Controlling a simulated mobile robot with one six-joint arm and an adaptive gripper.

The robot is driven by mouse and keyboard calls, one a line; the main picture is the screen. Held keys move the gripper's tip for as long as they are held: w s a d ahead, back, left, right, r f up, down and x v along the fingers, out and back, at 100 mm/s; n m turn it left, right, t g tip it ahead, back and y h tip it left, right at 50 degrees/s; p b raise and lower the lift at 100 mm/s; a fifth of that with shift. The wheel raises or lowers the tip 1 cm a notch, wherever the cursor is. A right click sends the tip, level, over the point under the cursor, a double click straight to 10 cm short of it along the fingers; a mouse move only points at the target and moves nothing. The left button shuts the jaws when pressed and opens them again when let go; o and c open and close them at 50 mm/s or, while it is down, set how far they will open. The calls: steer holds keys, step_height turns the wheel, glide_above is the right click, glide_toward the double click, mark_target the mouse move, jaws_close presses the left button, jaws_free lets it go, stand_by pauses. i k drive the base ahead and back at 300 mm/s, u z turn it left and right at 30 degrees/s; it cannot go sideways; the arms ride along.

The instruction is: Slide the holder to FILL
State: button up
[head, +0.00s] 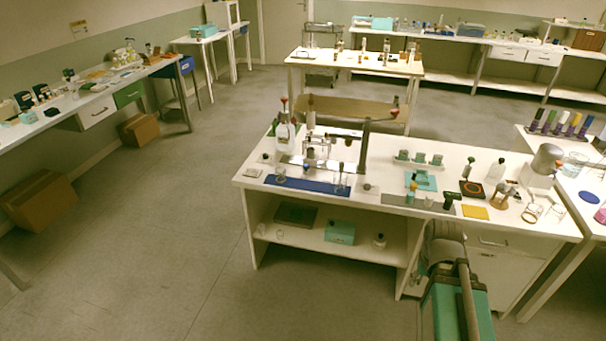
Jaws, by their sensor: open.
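On the near bench stands a small rig with a dark upright post (364,150) and a pale base plate. A long blue strip (305,187) lies along the bench's front edge before it. Small clear glass pieces (281,176) stand near the strip's left end, others near its right end. I cannot tell which piece is the holder, and no FILL label is readable at this size. My gripper (441,231) is at the end of my grey and teal arm, at the bench's front edge, right of the rig. It appears open and empty, apart from the rig; its fingers are hard to make out.
The near white bench (389,196) also carries a teal mat (421,181), a yellow square (475,212), a dark red-marked plate (472,189) and several bottles. A right-hand table (590,172) adjoins it. Open floor (180,220) lies to the left.

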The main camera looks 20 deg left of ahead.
mark_target(309, 163)
steer(key=k, duration=0.65)
steer(key=u, duration=0.3)
steer(key=i, duration=0.45)
steer(key=u, duration=0.55)
steer(key=i, duration=1.6)
steer(key=z, duration=0.8)
